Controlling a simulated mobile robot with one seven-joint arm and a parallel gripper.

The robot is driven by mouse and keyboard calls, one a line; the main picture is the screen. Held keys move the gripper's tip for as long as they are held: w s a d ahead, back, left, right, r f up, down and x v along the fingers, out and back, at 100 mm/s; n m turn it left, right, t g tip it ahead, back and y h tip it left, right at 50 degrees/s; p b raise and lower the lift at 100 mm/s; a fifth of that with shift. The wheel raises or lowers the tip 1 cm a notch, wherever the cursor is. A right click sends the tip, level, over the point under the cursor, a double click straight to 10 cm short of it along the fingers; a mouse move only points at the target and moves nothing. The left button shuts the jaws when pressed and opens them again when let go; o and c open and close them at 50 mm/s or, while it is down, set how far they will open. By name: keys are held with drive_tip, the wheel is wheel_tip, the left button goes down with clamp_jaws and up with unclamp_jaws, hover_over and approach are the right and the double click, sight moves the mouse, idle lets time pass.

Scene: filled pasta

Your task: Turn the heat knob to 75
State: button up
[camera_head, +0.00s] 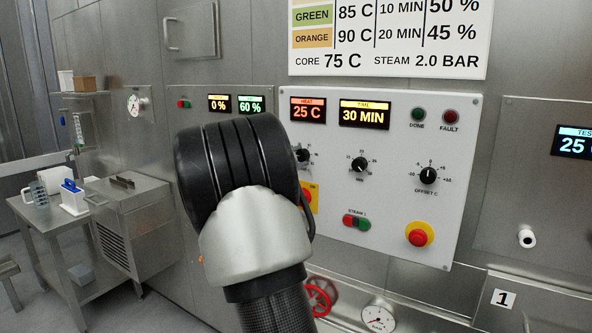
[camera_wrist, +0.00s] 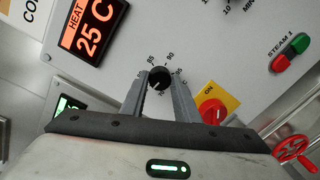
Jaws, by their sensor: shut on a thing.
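The heat knob (camera_wrist: 159,77) is a small black dial with a white pointer mark, and numbers such as 85 and 90 are printed around it. My gripper (camera_wrist: 159,84) is shut on the knob, with one finger on each side of it. In the head view the heat knob (camera_head: 302,155) shows just past the edge of my wrist, which hides the fingers. The red HEAT display (camera_head: 308,110) reads 25 C, and it also shows in the wrist view (camera_wrist: 94,27). The pointer's exact setting is too small to read.
A red switch on a yellow ON plate (camera_wrist: 211,111) sits close beside one finger. The time knob (camera_head: 359,164), offset knob (camera_head: 428,175), green-red steam button (camera_head: 357,222) and red stop button (camera_head: 418,238) share the white panel. A red valve wheel (camera_head: 318,298) is below.

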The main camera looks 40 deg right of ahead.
idle(0.4)
drive_tip(key=o, duration=1)
drive_tip(key=shift+o, duration=0.2)
drive_tip(key=v, duration=1.7)
drive_tip(key=shift+a, duration=0.3)
